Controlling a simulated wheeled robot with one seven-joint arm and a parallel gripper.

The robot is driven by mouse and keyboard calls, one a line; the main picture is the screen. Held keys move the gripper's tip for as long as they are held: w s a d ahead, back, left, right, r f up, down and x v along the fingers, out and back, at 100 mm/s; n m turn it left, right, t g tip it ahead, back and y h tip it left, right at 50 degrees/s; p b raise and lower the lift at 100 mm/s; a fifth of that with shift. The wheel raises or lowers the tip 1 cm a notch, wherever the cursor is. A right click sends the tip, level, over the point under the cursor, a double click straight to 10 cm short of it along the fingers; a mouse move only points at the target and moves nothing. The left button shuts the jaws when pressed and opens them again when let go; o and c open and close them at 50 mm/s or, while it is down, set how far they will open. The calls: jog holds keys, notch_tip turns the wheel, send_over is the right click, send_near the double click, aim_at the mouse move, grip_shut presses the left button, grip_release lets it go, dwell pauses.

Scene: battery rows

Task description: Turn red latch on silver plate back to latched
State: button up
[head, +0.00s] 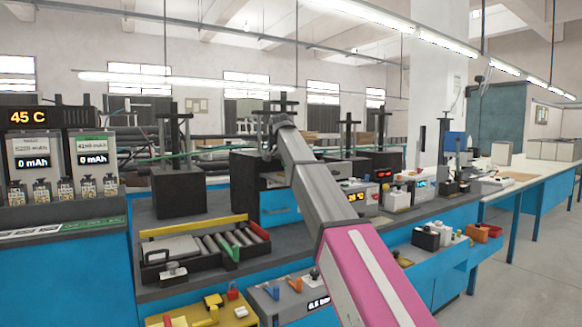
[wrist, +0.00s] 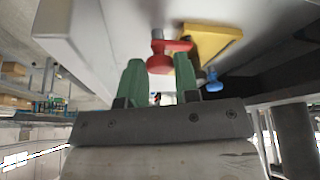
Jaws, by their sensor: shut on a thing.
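In the wrist view, the red latch (wrist: 170,47) stands out from a pale silver plate (wrist: 112,28) by a short grey post. My gripper (wrist: 158,62) has two green fingers, one on each side of the latch's red lower part, and is shut on it. Exactly where the fingers touch the latch is partly hidden. In the head view my arm reaches forward to the equipment in the middle of the bench; the latch and fingertips cannot be made out there.
A yellow bracket (wrist: 212,42) and a blue knob (wrist: 212,80) sit close to the right of the latch. In the head view, a tray of cylinders (head: 160,273) lies on the bench left of my arm. A dark press (head: 177,190) stands behind it.

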jog(key=o, duration=0.9)
jog(key=shift+r, duration=0.1)
jog(key=v, duration=1)
jog(key=shift+s+r, duration=0.2)
jog(key=shift+r, duration=0.05)
jog(key=shift+a, duration=0.1)
